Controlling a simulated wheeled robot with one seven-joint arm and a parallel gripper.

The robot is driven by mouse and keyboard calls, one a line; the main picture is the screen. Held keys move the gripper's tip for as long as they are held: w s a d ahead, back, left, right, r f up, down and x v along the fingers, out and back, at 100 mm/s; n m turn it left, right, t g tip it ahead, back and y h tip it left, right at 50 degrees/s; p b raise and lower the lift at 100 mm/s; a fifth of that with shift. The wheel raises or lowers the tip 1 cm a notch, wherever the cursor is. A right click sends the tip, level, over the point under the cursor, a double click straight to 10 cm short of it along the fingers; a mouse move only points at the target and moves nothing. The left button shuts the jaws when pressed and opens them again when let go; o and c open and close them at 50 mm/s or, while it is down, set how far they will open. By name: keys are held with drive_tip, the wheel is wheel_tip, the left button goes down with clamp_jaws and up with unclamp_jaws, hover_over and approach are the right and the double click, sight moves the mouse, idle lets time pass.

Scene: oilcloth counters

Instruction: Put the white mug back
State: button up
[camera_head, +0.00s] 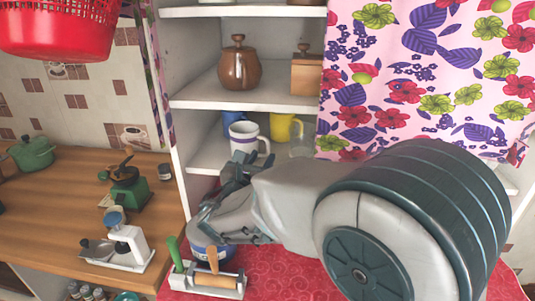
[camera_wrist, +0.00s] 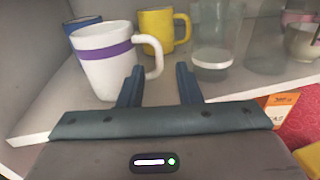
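The white mug (camera_head: 244,138) with a purple band stands upright on the lower cupboard shelf (camera_head: 205,157). In the wrist view the white mug (camera_wrist: 104,64) is close, just left of my gripper's fingers, with its handle facing right. My gripper (camera_wrist: 159,68) is open. The mug's handle shows above and between the fingertips, and nothing is clamped. The left finger overlaps the mug's lower right side in the picture; I cannot tell if they touch. In the head view my gripper (camera_head: 236,168) is just in front of and below the mug.
A blue mug (camera_wrist: 82,22) and yellow mug (camera_wrist: 156,27) stand behind. A glass jar (camera_wrist: 212,45) is at the right. A floral curtain (camera_head: 420,75) covers the cupboard's right side. A blue-and-white container (camera_head: 208,253) and a rack with a rolling pin (camera_head: 214,281) stand below my gripper.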

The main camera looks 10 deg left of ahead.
drive_tip(key=s, duration=0.4)
drive_tip(key=s+d+f+m+g+h, duration=0.2)
drive_tip(key=d+m+g+h, duration=0.15)
drive_tip(key=d+m, duration=0.55)
drive_tip(key=s+d+f+m+g+h, duration=0.25)
drive_tip(key=d+m+g, duration=0.25)
drive_tip(key=d, duration=0.8)
drive_tip(key=s+d+f+m+g+y, duration=0.2)
drive_tip(key=s+f+m+g+y, duration=0.1)
drive_tip(key=s+m, duration=0.4)
drive_tip(key=s+d+f+m+g+y, duration=0.3)
drive_tip(key=s+m+y, duration=0.2)
drive_tip(key=m, duration=0.8)
drive_tip(key=s, duration=0.3)
drive_tip(key=shift+s+d+y+b, duration=0.15)
drive_tip(key=shift+d+y+b, duration=0.15)
drive_tip(key=shift+d, duration=0.05)
